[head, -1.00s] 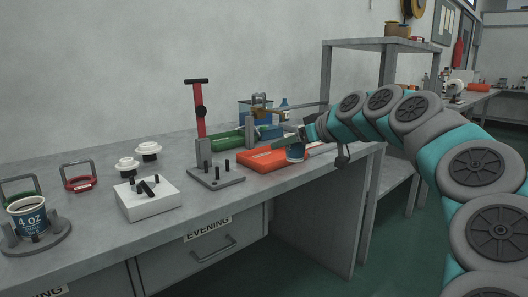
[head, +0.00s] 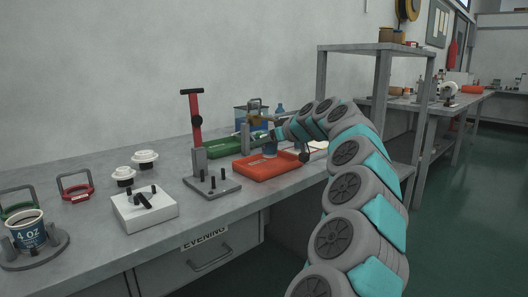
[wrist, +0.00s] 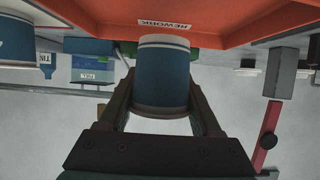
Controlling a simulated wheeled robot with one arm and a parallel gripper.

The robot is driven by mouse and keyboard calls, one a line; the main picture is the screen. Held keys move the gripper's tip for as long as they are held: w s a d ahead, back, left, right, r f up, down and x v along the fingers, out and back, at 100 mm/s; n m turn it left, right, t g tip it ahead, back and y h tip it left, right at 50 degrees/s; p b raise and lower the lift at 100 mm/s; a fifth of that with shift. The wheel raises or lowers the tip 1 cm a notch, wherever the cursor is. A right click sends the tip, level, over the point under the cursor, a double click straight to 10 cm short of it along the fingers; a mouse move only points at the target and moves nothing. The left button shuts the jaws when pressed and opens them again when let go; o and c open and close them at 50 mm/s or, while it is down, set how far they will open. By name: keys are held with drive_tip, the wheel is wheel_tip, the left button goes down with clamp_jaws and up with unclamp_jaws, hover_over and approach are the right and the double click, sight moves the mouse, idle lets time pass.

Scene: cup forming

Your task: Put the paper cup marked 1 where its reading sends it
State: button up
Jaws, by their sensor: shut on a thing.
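My gripper (wrist: 163,100) is shut on a blue paper cup (wrist: 163,72) with a pale rim band. In the head view my gripper (head: 276,134) holds the cup (head: 270,149) over the orange tray (head: 247,173), near its far side. I cannot tell if the cup touches the tray floor. No number shows on the cup. The wrist view is upside down; in it the orange tray (wrist: 235,28) carries a label reading REWORK. A second blue and white cup (wrist: 14,42) shows at the left edge of the wrist view.
A red-handled press (head: 197,125) stands left of the tray. A white block (head: 145,210), white lids (head: 145,157) and a 4 OZ cup (head: 30,233) in a grey stand are farther left.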

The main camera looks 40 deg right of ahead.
sight(264, 165)
drive_tip(key=shift+f, duration=1.8)
drive_tip(key=shift+f, duration=0.2)
drive_tip(key=o, duration=1.3)
drive_tip(key=shift+r, duration=0.1)
drive_tip(key=shift+r, duration=0.15)
drive_tip(key=b+v, duration=0.1)
drive_tip(key=v, duration=1.1)
